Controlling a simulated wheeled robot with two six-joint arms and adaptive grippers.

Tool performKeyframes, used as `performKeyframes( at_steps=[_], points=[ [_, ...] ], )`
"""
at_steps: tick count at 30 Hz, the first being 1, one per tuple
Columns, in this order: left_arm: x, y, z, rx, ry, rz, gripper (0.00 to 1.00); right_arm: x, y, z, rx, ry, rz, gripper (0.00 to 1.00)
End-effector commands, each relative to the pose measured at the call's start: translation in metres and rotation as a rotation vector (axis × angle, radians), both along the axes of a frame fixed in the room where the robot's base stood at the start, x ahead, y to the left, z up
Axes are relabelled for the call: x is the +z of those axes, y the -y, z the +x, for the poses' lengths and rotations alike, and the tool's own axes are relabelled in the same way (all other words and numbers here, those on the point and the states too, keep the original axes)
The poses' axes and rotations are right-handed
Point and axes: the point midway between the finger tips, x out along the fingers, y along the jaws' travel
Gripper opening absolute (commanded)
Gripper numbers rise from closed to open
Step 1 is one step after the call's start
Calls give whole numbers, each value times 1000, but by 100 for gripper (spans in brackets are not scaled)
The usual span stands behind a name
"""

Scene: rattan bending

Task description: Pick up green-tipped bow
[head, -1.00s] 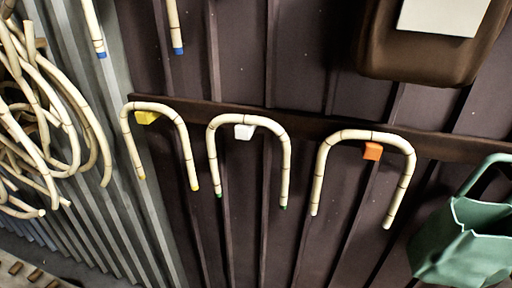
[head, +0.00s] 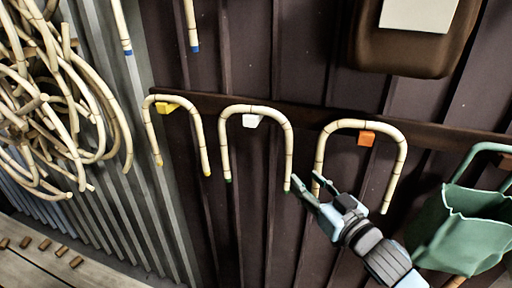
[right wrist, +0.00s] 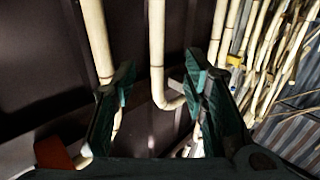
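The green-tipped bow (head: 256,109), a pale upside-down U with green ends, hangs from a white peg (head: 251,121) in the middle of the rail. My right gripper (head: 303,186) is open, close to the lower end of that bow's right leg and to the left leg of the plain-tipped bow beside it. In the right wrist view, the open fingers (right wrist: 160,92) show with the bow's curve (right wrist: 158,85) between them, apart in the picture; contact cannot be told. My left gripper is out of view.
A yellow-tipped bow (head: 180,100) hangs left on a yellow peg. The plain-tipped bow (head: 362,124) hangs right on an orange peg (head: 366,138). A green bag (head: 470,225) is at the right. Loose rattan coils (head: 60,110) fill the left. Blue-tipped poles hang above.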

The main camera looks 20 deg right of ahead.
Motion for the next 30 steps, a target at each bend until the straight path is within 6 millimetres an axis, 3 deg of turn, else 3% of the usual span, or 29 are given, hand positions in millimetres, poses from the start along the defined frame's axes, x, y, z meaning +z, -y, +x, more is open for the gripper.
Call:
performKeyframes(
  at_steps=[3, 8, 15, 22, 23, 30],
  points=[
    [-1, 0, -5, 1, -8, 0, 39, 1, -3, 25, -3, 1, 7, 40],
    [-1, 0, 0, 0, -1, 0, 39, 0, -5, 42, -1, -1, 1, 40],
    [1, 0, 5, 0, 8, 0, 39, 0, -7, 86, 0, -2, 4, 40],
    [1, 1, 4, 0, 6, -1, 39, -1, -8, 92, 0, -3, -2, 40],
    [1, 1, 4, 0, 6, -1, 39, -1, -8, 91, 0, -3, -2, 38],
    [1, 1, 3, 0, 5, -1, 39, -1, -8, 91, 0, -3, -2, 0]
  ],
)
